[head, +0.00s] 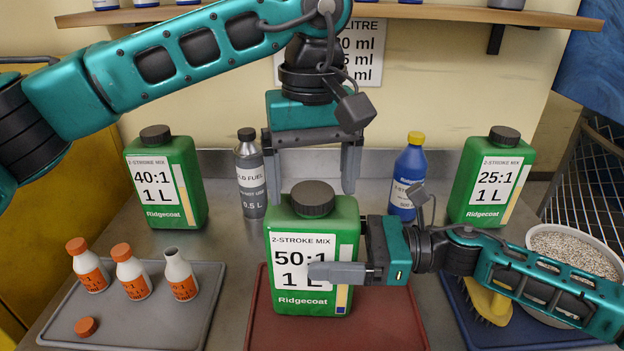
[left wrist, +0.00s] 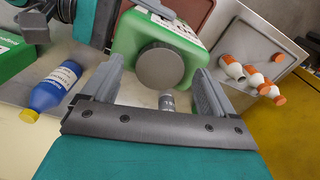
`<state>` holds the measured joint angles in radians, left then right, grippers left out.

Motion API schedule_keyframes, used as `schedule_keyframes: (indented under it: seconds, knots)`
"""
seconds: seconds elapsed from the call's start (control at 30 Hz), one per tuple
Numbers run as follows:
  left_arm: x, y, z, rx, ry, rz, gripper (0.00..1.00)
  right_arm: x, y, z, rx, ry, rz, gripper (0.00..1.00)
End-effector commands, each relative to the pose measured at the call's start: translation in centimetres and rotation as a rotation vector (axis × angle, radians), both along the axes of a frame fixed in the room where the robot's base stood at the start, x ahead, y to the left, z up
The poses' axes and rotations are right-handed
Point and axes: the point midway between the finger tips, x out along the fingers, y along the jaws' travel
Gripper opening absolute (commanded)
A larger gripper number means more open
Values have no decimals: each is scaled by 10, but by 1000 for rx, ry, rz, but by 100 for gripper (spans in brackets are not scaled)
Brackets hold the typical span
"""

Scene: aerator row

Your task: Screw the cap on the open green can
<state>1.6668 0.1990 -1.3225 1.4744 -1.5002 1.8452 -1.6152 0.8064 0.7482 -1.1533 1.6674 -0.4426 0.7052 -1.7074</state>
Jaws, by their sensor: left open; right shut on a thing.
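In the left wrist view the cap (left wrist: 160,68) lies between the fingertips. My left gripper (head: 313,185) is open, pointing down, with one finger on each side just above the cap. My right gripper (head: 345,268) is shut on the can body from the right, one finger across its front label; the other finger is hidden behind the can.
Capped green cans stand at left (head: 165,185) and right (head: 490,175). A grey fuel bottle (head: 250,180) and a blue bottle (head: 408,175) stand close behind. The grey tray (head: 165,325) holds small white bottles and a loose orange cap (head: 86,327). A brush (head: 487,300) and a bowl (head: 575,245) are at right.

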Motion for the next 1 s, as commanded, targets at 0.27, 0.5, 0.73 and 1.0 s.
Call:
schedule_keyframes:
  seconds: [0.27, 0.5, 0.73, 1.0]
  knots:
    - [0, -1, 56, -2, -5, 0, 88, 0, 0, -1, -1, 1, 1, 0]
    - [0, 0, 98, -1, -1, 1, 88, 0, 0, -1, -1, 1, 1, 0]
    - [0, 0, 113, 0, 0, -1, 88, 0, 0, -1, -1, 1, 1, 0]
    - [0, 0, 113, 0, 0, -1, 88, 0, 0, -1, -1, 1, 1, 85]
